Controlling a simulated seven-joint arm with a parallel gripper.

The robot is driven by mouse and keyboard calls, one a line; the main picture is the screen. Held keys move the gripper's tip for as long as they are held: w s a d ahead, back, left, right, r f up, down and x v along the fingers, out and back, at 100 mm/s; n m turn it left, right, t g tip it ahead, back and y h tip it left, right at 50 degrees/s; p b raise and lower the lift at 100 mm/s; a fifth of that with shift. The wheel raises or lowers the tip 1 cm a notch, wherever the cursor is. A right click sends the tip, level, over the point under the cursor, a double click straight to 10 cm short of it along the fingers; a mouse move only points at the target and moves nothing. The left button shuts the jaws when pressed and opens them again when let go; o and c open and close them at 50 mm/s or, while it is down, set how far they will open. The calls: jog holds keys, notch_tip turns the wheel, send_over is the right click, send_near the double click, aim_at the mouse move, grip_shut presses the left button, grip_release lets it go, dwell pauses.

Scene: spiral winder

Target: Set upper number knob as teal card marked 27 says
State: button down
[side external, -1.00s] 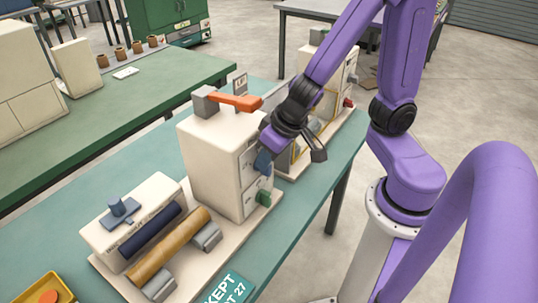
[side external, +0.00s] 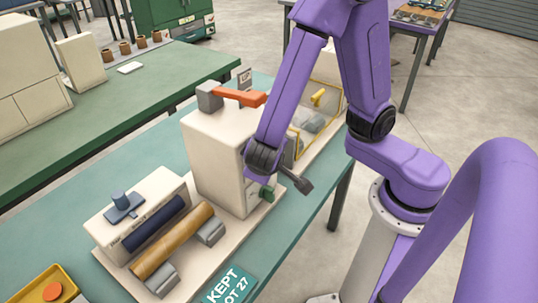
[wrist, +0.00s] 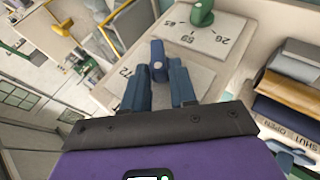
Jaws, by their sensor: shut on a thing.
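The upper number knob (wrist: 158,60) is dark blue and sits on a pale dial plate (wrist: 200,80) on the cream machine's front. My gripper (wrist: 159,74) has its two blue fingers on either side of this knob, shut on it. A "72" partly shows on the plate; its other marks are hidden by the fingers. In the side view my wrist hides the blue knob. The lower knob (side external: 267,193) is green; its plate shows 59 and 26 in the wrist view. The teal card (side external: 229,286) lies at the table's front edge, reading "KEPT" and "OT 27", partly cut off.
The cream machine (side external: 218,150) has an orange lever (side external: 240,96) on top. A brown roller (side external: 172,240) stands to its left. A yellow tray (side external: 45,291) is at the lower left. A yellow-framed unit (side external: 322,110) stands close behind my wrist.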

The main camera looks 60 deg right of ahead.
jog(key=shift+a+f+n+h, duration=0.15)
jog(key=shift+f+n+h, duration=0.15)
jog(key=shift+h, duration=0.6)
jog(key=shift+a+f+n+h, duration=0.2)
jog(key=shift+f+h, duration=0.1)
jog(key=shift+h, duration=0.6)
jog(key=shift+d, duration=0.1)
jog(key=c, duration=1.1)
grip_release()
jog(key=v, duration=1.7)
jog(key=shift+s+a+f, duration=0.15)
jog(key=shift+s+a, duration=0.05)
jog(key=shift+a, duration=0.1)
